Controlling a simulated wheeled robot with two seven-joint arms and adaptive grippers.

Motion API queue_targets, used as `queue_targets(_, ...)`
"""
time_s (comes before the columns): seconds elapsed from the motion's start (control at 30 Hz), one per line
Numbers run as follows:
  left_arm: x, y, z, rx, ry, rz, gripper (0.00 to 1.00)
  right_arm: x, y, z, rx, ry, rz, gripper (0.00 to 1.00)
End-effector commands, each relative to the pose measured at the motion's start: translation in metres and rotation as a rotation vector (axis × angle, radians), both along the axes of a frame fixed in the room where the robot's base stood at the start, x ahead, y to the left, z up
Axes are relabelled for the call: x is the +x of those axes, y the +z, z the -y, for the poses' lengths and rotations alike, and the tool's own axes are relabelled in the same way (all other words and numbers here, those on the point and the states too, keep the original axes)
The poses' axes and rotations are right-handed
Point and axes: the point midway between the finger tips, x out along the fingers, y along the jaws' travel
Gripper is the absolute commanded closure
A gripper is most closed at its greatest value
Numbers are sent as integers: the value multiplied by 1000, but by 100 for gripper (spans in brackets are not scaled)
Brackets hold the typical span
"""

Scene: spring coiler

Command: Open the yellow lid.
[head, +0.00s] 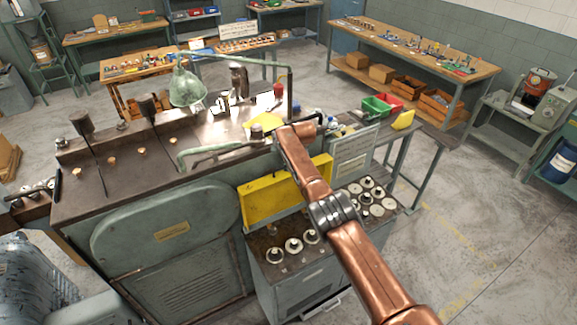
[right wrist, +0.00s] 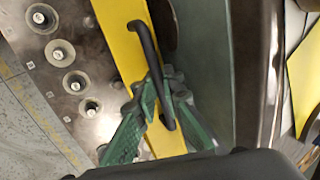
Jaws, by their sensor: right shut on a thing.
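The yellow lid (head: 272,200) is a panel standing roughly upright at the right front of the green machine, behind the round metal pieces. My copper right arm crosses in front of part of it. In the right wrist view the lid (right wrist: 122,50) is a yellow strip with a long black handle (right wrist: 143,45). My right gripper (right wrist: 162,92) has green fingers closed around the lower part of that handle. In the head view the fingers are hidden by the arm. My left gripper is not in view.
Several round metal pieces (head: 293,245) stand on the cabinet in front of the lid. A green lamp (head: 187,85) and pipe rise from the machine behind. Green and red bins (head: 377,105) sit on the right. Open floor lies at far right.

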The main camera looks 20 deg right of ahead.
Motion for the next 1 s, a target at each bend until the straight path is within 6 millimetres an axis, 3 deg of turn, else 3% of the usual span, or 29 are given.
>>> queue_targets(0.4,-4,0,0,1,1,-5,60,3,5,0,-4,0,8,100)
queue_targets(0.43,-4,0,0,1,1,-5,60,3,6,0,-3,0,9,92)
queue_targets(0.53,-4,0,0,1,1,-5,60,3,5,0,-2,-1,8,85)
queue_targets(1.0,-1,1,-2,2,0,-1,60,0,8,-2,0,5,5,85)
